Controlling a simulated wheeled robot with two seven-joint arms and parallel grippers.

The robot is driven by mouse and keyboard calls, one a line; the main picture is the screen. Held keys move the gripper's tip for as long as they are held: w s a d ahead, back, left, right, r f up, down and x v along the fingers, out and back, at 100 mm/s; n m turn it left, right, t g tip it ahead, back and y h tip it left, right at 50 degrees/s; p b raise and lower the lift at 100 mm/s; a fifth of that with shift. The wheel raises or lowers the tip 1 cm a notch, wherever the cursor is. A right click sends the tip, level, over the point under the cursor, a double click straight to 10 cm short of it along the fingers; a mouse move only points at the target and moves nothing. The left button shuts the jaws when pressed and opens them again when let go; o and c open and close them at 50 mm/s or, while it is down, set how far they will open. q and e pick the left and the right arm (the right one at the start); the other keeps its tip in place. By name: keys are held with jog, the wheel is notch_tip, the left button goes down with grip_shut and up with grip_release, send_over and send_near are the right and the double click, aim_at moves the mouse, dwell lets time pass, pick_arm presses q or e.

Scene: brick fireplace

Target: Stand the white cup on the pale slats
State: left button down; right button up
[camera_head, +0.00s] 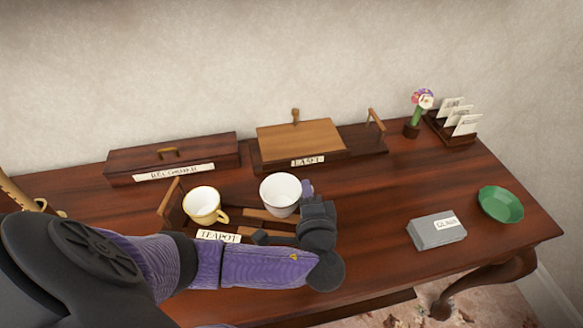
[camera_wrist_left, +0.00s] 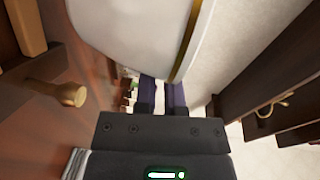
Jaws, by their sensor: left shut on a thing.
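The white cup (camera_head: 280,196) is upright, with a gold line on it in the left wrist view (camera_wrist_left: 138,35). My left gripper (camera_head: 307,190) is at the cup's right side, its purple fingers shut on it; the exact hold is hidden. The cup appears over the right part of a dark wooden tray labelled TEAPOT (camera_head: 219,236). Lighter brown slats (camera_head: 262,227) show in that tray, partly hidden by the cup and my arm. I cannot tell whether the cup touches them. My right gripper is out of view.
A yellow cup (camera_head: 201,204) stands in the tray's left part, close to the white cup. Behind are a lidded box (camera_head: 120,163) and a tray with a light board (camera_head: 300,138). A grey block (camera_head: 432,235) and green bowl (camera_head: 501,204) are at right. The table between is clear.

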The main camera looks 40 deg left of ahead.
pick_arm(q)
notch_tip(320, 180, down, 7)
jog(key=b, duration=0.2)
jog(key=shift+s+d+r+b, duration=0.1)
jog(key=shift+b, duration=0.3)
jog(key=c, duration=0.7)
grip_release()
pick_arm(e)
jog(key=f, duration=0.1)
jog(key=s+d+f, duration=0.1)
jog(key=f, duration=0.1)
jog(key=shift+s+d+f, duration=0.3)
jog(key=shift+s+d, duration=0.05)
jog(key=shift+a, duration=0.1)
